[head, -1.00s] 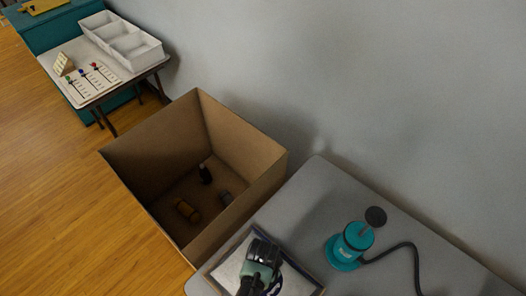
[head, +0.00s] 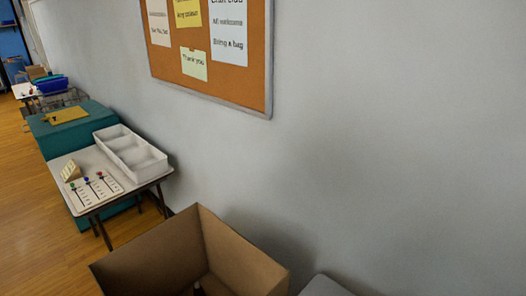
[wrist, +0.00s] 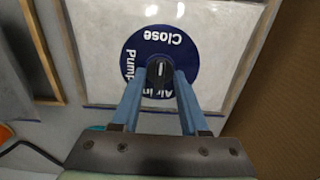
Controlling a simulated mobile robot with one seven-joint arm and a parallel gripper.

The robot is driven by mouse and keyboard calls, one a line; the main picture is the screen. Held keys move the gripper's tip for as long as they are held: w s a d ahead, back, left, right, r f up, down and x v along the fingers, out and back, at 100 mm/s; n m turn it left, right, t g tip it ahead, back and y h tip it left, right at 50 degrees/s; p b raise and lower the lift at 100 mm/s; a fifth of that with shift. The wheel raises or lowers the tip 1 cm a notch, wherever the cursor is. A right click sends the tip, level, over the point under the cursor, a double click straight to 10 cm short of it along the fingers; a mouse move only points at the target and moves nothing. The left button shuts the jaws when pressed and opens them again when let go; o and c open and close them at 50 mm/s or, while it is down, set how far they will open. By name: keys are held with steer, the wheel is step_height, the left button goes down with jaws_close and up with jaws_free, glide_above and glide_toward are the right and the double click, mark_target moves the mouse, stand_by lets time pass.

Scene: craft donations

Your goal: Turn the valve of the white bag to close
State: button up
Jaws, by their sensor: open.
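The white bag (wrist: 100,75) lies flat in a framed tray, seen in the wrist view. A round blue label (wrist: 137,60) on it reads "Close" at the top, "Pump" at the left and "Air in" at the lower right, all upside down. The black valve knob (wrist: 160,73) sits at the label's middle, with a small white mark on it; I cannot tell surely which word it points to. My gripper (wrist: 159,80) is open, its two blue fingers on either side of the knob. Whether they touch it is unclear. The head view shows neither bag nor gripper.
In the head view, an open cardboard box (head: 150,262) stands by the wall, and its brown side is at the right in the wrist view (wrist: 298,105). A small table (head: 125,188) with a white divided tray (head: 150,166) stands beyond. A pinboard (head: 225,85) hangs above.

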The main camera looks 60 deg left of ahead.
step_height(320, 180, up, 13)
stand_by(0.6)
stand_by(0.3)
